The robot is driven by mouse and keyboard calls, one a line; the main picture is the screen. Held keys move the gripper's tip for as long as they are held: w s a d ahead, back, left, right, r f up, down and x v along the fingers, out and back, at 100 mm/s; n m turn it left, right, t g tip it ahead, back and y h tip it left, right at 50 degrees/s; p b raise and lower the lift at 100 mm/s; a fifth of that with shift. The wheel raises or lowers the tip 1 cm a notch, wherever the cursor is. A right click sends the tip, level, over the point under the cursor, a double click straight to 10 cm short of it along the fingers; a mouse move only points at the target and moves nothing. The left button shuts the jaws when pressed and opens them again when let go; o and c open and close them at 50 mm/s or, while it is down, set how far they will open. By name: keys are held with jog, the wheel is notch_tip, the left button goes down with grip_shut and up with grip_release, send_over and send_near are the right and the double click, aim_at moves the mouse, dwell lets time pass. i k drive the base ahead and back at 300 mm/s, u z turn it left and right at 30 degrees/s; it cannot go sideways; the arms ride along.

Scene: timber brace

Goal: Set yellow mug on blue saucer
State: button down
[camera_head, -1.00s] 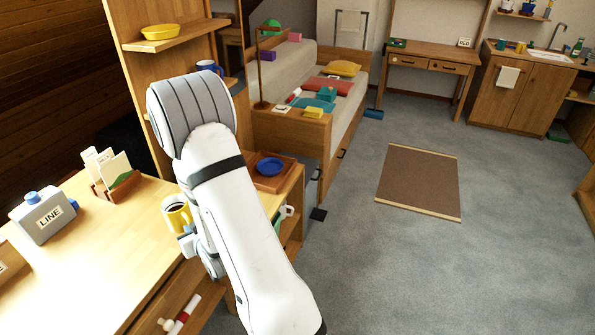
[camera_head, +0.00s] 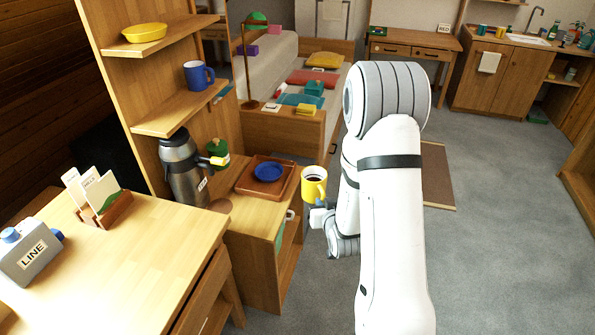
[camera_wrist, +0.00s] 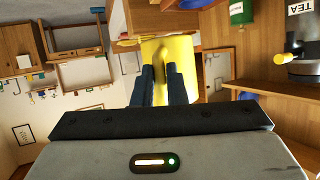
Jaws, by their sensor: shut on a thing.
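The yellow mug (camera_head: 314,184) is upright with dark liquid inside. My gripper (camera_head: 318,208) is shut on it and holds it up in the air, to the right of the small cabinet. In the wrist view the mug (camera_wrist: 184,60) shows between and beyond the two dark fingers of my gripper (camera_wrist: 164,80), which close on its handle. The blue saucer (camera_head: 268,172) lies in a square wooden tray (camera_head: 246,185) on the cabinet top, left of the mug and apart from it.
A steel flask (camera_head: 184,172) and a green canister (camera_head: 219,155) stand left of the tray. A blue mug (camera_head: 198,75) and a yellow bowl (camera_head: 145,32) sit on shelves above. The desk (camera_head: 130,255) holds a card rack (camera_head: 103,210) and a grey LINE box (camera_head: 30,252).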

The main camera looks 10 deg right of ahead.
aim_at(273, 176)
jog(key=z, duration=0.55)
jog(key=i, duration=1.05)
jog(key=u, duration=0.35)
